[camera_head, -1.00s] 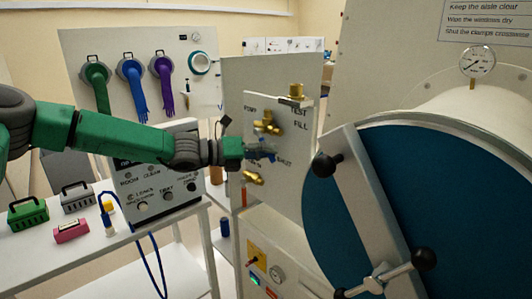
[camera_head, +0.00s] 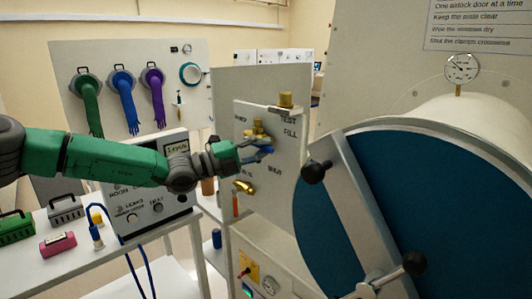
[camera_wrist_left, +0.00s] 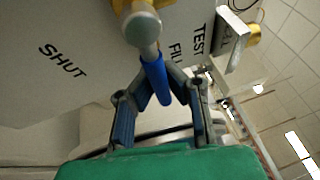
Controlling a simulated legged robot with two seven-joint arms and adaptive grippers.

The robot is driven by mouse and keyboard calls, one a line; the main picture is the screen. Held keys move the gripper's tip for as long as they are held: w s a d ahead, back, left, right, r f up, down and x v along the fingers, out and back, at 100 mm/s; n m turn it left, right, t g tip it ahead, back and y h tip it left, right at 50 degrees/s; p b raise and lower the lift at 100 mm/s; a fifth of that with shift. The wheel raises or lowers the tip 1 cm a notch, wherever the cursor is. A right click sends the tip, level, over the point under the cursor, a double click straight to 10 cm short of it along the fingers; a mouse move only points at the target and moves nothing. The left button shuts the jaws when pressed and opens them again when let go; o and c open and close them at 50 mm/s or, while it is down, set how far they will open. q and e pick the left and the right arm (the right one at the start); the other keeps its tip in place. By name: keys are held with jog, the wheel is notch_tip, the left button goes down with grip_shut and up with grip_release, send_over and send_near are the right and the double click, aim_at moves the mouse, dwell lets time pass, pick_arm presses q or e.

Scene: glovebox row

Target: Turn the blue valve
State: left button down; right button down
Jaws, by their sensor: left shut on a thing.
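The blue valve handle (camera_wrist_left: 157,78) shows in the left wrist view, on a round metal stem in front of a pale panel marked SHUT, FILL and TEST. My left gripper (camera_wrist_left: 160,95) has its fingers on either side of the blue handle and is shut on it. In the head view my left gripper (camera_head: 255,154) reaches from the left to the valve panel (camera_head: 278,188), where a little of the blue handle (camera_head: 266,150) shows past the fingers. Brass fittings sit above and below the gripper. My right gripper is not in view.
A large round blue door (camera_head: 440,200) with a clamp bar and black knobs fills the right. A control box (camera_head: 150,205) stands on the bench below my left arm, beside a pink box (camera_head: 58,244). Green, blue and purple gloves hang on a panel behind.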

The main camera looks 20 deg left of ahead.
pick_arm(q)
jog(key=shift+a+r, duration=0.1)
jog(key=shift+a, duration=0.05)
dwell(0.3)
jog(key=c, duration=1.6)
grip_release()
jog(key=shift+o, duration=0.2)
jog(key=shift+s+a, duration=0.2)
jog(key=shift+a, duration=0.15)
jog(key=v, duration=1.2)
jog(key=shift+f, duration=0.25)
jog(key=shift+d, duration=0.2)
